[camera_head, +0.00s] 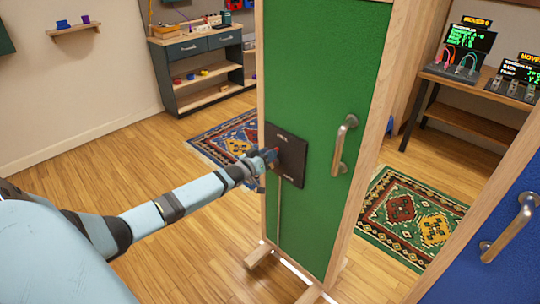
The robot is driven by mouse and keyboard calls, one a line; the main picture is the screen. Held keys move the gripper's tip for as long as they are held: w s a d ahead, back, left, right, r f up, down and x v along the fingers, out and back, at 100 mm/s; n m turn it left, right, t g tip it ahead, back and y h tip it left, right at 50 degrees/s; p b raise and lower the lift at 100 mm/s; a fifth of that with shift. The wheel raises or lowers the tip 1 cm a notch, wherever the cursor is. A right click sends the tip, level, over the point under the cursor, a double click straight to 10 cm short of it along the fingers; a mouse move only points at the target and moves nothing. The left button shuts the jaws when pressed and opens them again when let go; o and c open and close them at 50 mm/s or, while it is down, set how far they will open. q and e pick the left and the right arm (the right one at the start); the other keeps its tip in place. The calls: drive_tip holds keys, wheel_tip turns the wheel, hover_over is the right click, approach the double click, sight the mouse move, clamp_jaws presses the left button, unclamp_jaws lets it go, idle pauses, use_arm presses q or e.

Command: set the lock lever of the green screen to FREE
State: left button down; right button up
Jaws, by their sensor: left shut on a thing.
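The green screen (325,70) stands upright in a pale wood frame in the middle of the head view. A dark lock plate (293,165) is fixed on it, with small lettering too small to read. My left gripper (271,157) is at the plate's left side and is shut on the lock lever. The lever is mostly hidden by the gripper, with a small reddish bit at the fingertips, and its setting cannot be told. A metal handle (343,145) is on the screen, right of the plate. My right gripper is not in view.
A blue panel (480,240) with a metal handle (510,227) stands at the near right. A bench with devices (466,85) is at the back right, a dark shelf unit (203,70) at the back left. Rugs lie behind the screen. The wood floor at left is clear.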

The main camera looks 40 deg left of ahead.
use_arm(q)
drive_tip(key=shift+a, duration=0.1)
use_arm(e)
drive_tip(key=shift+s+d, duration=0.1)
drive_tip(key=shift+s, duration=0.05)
use_arm(q)
drive_tip(key=shift+r, duration=0.1)
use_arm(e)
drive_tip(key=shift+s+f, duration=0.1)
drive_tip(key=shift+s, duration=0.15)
use_arm(q)
drive_tip(key=c, duration=0.9)
unclamp_jaws()
drive_tip(key=shift+o, duration=0.2)
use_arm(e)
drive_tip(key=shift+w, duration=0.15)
use_arm(q)
drive_tip(key=shift+s, duration=0.1)
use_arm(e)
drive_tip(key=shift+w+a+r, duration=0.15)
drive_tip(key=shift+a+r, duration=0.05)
